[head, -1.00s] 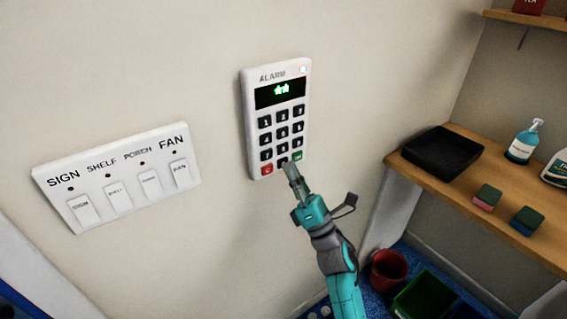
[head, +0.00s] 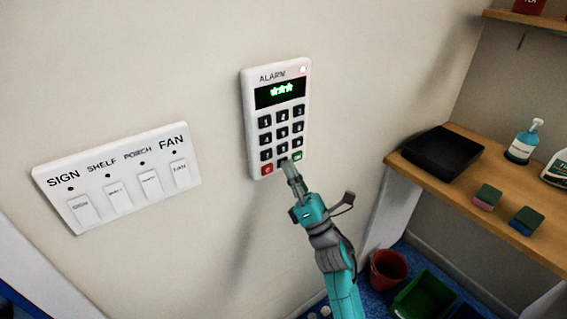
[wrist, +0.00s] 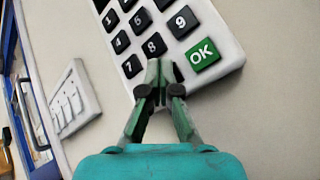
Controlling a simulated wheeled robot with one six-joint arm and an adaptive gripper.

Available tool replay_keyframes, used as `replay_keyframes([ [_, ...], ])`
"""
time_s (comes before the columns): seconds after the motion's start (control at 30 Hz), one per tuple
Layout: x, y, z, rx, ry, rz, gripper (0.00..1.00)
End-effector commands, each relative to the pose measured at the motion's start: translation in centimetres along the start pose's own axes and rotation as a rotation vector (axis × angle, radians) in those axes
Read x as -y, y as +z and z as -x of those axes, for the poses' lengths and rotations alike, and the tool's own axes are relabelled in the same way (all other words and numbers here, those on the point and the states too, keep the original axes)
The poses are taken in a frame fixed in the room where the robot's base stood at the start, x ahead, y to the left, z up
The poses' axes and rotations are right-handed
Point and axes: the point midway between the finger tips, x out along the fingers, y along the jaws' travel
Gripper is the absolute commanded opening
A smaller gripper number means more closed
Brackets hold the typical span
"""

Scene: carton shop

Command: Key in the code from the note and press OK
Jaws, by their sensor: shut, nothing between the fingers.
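The white ALARM keypad (head: 248,130) is on the wall, with a dark display (head: 281,92) showing three green stars. It has rows of black number keys, a red key (head: 267,169) at lower left and a green OK key (head: 297,156) at lower right. In the wrist view the OK key (wrist: 203,54) is right of my fingertips, with keys 7, 8 and 9 above them. My gripper (head: 290,164) is shut and empty, its tips at the keypad's bottom row, over the key between red and green, which they mostly hide. I cannot tell whether they touch it. No note is visible.
A white switch panel (head: 120,170) labelled SIGN, SHELF, PORCH and FAN is on the wall to the left. A wooden shelf (head: 412,164) at right holds a black tray (head: 442,150), a bottle (head: 523,142) and sponges. A red bucket (head: 388,268) and green bin (head: 425,296) stand below.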

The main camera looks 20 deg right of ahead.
Motion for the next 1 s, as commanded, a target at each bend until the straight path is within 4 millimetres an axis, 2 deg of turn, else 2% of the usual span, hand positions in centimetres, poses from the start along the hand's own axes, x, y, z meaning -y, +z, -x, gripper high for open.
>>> replay_keyframes([
  [1.0,-1.2,1.2,1.7,0.0,-0.001,0.0,0.0],
])
